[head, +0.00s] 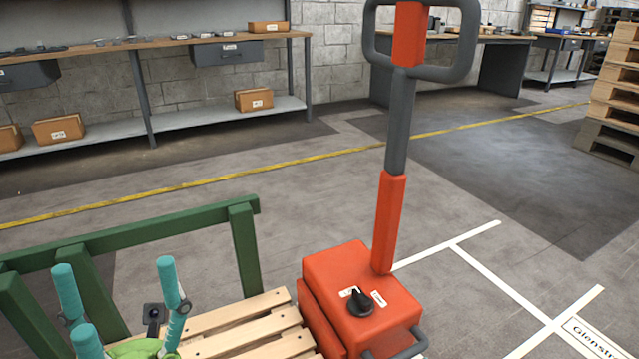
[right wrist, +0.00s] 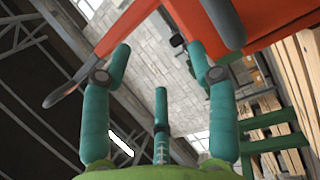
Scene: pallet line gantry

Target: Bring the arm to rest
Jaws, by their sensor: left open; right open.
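My right gripper (right wrist: 158,65) shows in the right wrist view. Its teal fingers stand apart and hold nothing. An orange part (right wrist: 270,35) with a dark grey bar lies beyond its fingertips; I cannot tell whether they touch.
The truck's tall handle (head: 397,120) rises at centre, and its body bears a black knob (head: 360,302). A workbench (head: 150,42) with boxes below stands at the back left. Stacked pallets (head: 612,100) stand at the right. The floor (head: 480,165) between is clear.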

